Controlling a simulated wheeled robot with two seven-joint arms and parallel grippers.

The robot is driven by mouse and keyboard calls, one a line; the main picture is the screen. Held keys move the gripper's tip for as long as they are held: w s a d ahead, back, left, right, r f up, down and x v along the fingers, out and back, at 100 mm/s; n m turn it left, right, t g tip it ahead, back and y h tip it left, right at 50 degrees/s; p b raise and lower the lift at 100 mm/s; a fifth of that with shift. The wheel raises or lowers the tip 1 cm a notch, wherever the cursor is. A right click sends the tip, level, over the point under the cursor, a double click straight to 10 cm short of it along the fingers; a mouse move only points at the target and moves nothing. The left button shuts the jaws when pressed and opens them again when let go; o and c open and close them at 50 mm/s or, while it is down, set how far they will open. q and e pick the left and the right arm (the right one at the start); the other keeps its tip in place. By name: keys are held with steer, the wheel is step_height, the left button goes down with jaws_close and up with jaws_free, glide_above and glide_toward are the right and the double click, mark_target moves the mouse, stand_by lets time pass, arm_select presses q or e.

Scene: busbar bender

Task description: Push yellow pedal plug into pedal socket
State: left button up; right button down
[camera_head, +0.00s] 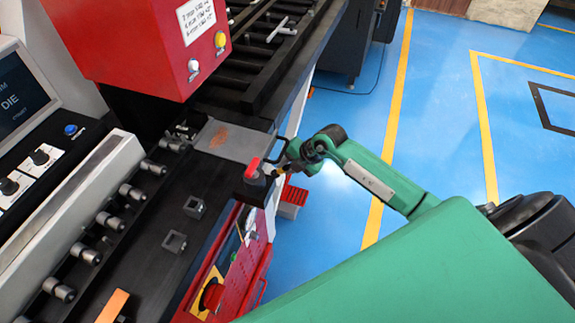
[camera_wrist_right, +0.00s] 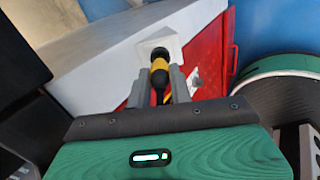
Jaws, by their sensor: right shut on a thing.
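The yellow plug (camera_wrist_right: 159,68) with a dark tip sits between the two grey fingers of my right gripper (camera_wrist_right: 160,88) in the wrist view. The gripper is shut on it. The plug's tip points at a pale square plate (camera_wrist_right: 172,42) on the machine's side and overlaps it in the picture. The socket opening is hidden behind the plug, and I cannot tell whether the tip touches or enters it. In the head view my right gripper (camera_head: 281,168) is at the machine's edge, where the plug is too small to make out clearly. My left gripper is not in view.
A red foot pedal (camera_head: 294,195) lies below my right gripper. The black machine bed (camera_head: 140,225) carries several metal pins. A red machine head (camera_head: 140,45) and a screen (camera_head: 20,95) are at the left. Blue floor (camera_head: 440,130) at the right is open.

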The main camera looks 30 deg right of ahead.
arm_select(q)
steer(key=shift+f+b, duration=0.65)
arm_select(e)
steer(key=shift+x, duration=1.3)
steer(key=c, duration=1.2)
jaws_free()
steer(key=shift+o, duration=0.2)
arm_select(q)
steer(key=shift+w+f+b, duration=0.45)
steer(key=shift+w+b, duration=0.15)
steer(key=shift+b, duration=0.25)
arm_select(e)
steer(key=v, duration=1.3)
steer(key=shift+s+d+r, duration=0.15)
steer(key=shift+r, duration=0.2)
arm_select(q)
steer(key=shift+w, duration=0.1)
